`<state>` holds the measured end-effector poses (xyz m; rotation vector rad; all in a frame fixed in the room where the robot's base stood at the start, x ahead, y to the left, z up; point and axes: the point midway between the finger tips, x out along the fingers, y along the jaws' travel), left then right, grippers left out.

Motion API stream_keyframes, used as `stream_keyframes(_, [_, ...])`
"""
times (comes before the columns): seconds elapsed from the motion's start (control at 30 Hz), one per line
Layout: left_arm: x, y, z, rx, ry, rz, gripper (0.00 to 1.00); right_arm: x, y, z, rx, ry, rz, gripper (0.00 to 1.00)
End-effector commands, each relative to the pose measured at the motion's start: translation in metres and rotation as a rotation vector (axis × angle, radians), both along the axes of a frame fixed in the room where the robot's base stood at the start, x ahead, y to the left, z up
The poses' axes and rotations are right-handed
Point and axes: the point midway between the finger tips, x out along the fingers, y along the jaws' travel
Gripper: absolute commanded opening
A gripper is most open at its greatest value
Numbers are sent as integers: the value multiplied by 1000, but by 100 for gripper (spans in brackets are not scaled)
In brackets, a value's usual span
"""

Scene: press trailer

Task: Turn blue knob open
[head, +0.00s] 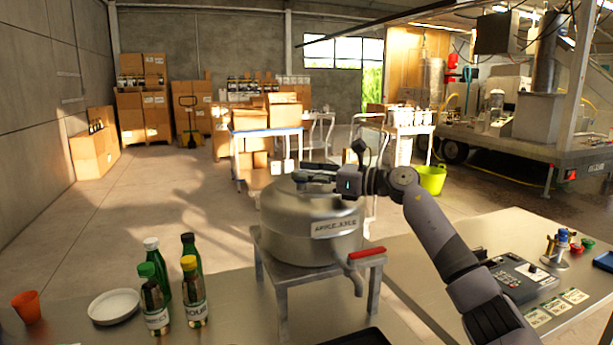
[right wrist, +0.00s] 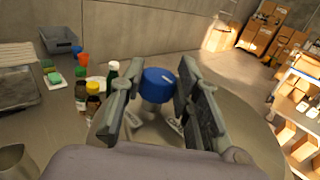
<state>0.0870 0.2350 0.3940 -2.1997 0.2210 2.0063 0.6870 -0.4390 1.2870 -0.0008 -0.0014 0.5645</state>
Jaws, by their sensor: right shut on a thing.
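The blue knob (right wrist: 157,86) sits on top of the steel pot-like vessel (head: 300,222), which stands on a small metal stand on the table. My right gripper (head: 312,179) reaches over the vessel's lid from the right. In the right wrist view its two fingers (right wrist: 156,92) stand on either side of the knob, shut on it. The knob is hidden by the gripper in the head view. A red-handled lever (head: 366,253) is at the vessel's front right. My left gripper is not in view.
Several bottles (head: 194,292), a white plate (head: 114,306) and an orange cup (head: 27,307) stand on the table at left. A control box (head: 520,277) and cards lie at right. Open floor lies behind.

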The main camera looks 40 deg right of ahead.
Motion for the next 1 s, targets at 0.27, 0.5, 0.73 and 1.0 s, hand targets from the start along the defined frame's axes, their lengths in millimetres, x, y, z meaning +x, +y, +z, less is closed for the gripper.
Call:
stream_keyframes(0.27, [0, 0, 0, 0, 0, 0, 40, 0, 1, -3, -1, 7, 3, 38])
stream_keyframes(0.5, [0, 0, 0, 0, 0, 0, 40, 0, 1, -1, -1, 3, 1, 51])
stream_keyframes(0.73, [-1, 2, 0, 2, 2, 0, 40, 0, 0, 0, 0, 2, 0, 51])
stream_keyframes(1.0, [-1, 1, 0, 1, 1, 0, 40, -24, -16, -2, -3, 4, -3, 51])
